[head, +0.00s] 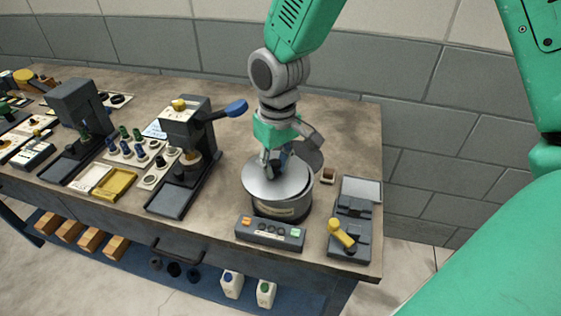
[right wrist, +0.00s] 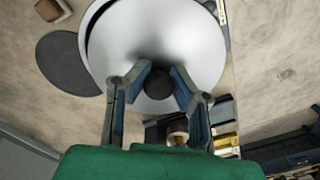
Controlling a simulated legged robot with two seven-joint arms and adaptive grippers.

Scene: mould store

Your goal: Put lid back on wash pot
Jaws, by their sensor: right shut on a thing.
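The lid (head: 270,188) is a pale metal disc with a dark knob, which shows in the right wrist view (right wrist: 158,84). My right gripper (head: 275,165) is above the lid, shut on its knob. The wash pot (head: 284,210) is a round metal pot with a dark base and a label, near the bench's front right. The lid is over the pot, shifted left in the head view, with the pot's rim showing on the right. I cannot tell whether lid and pot touch. My left gripper is not in view.
A control box (head: 270,232) with coloured buttons stands in front of the pot. A dark device with a yellow handle (head: 342,235) is on the right, and a press with a blue handle (head: 187,140) on the left. A small brown block (head: 328,175) lies beside the pot.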

